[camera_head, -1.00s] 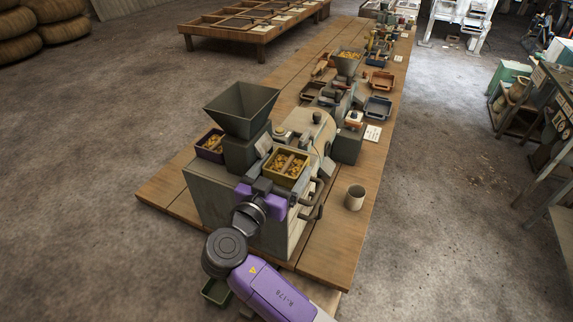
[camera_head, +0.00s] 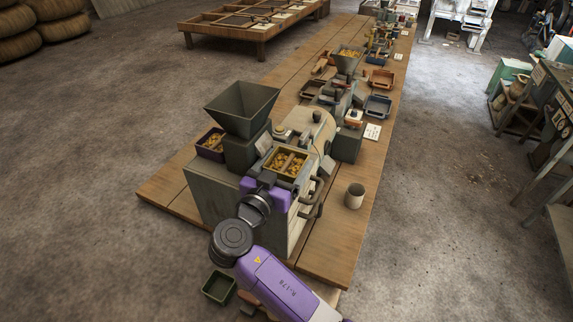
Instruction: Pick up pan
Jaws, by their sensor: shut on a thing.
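A yellow-olive pan (camera_head: 286,162) with a divider and golden pieces inside is at the near top side of the grey machine (camera_head: 213,193). My gripper (camera_head: 273,180), purple at the wrist, reaches up to the pan's near edge and is shut on it. The fingertips are small and partly hidden by the wrist. I cannot tell whether the pan rests on the machine or is held just above it.
A grey cup (camera_head: 354,196) stands on the wooden table (camera_head: 340,245). A dark green tray (camera_head: 219,287) sits low at the front. More machines and trays line the table behind.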

